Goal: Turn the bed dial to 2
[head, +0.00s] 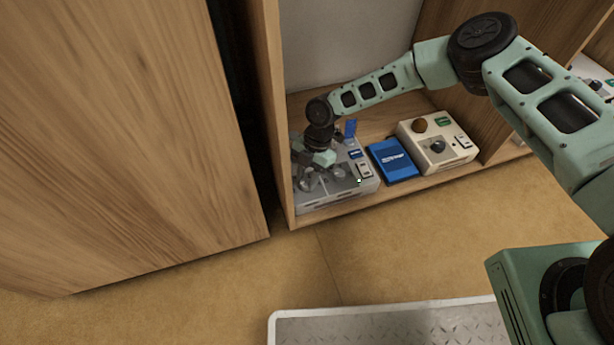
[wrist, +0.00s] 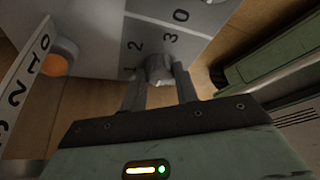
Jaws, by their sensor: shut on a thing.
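A grey control box (head: 330,198) sits at the left end of the low shelf. My gripper (head: 316,168) reaches down over its left part and hides some of its top. In the wrist view, my gripper (wrist: 160,84) has its two fingers shut on the sides of a grey dial (wrist: 158,66). The grey panel around this dial carries the figures 2, 3 and 0 in marked fields, with another figure partly hidden at the left. The dial's pointer is not clear, so I cannot tell which figure it points at.
A blue flat box (head: 392,161) lies right of the grey box. Beyond it stands a cream control box (head: 436,145) with a dark knob. A wooden cabinet (head: 130,130) stands close on the left. A white panel with figures (wrist: 25,85) is near the fingers in the wrist view.

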